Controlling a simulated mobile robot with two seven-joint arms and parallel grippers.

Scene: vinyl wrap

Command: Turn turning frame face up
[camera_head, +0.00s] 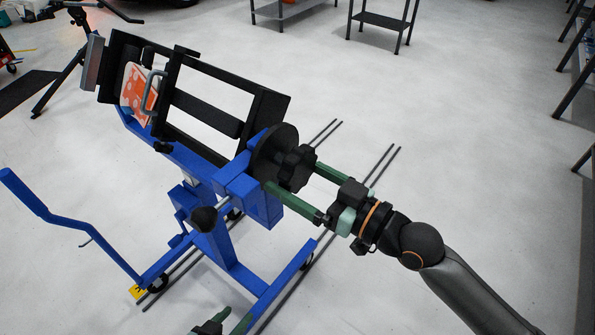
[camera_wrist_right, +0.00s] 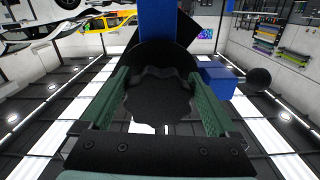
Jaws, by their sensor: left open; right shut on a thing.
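The turning frame is a black rectangular frame (camera_head: 222,124) on a blue wheeled stand (camera_head: 221,237). It is tilted, its left end higher in the head view. An orange-and-white panel (camera_head: 137,88) sits at its left end. A black lobed knob (camera_head: 294,167) stands in front of a round black disc (camera_head: 266,150) at the frame's right end. My right gripper (camera_head: 292,177) is shut on the knob, its green fingers on either side. The knob (camera_wrist_right: 162,98) also shows between them in the right wrist view. My left gripper (camera_head: 226,324) is open and empty, partly cut off at the bottom edge.
A blue bent handle (camera_head: 68,222) rises at the left of the stand. A smaller black knob (camera_head: 204,219) sticks out below the frame. Dark rails (camera_head: 375,178) lie on the floor. Shelves (camera_head: 382,20) stand at the back and right. The floor between is clear.

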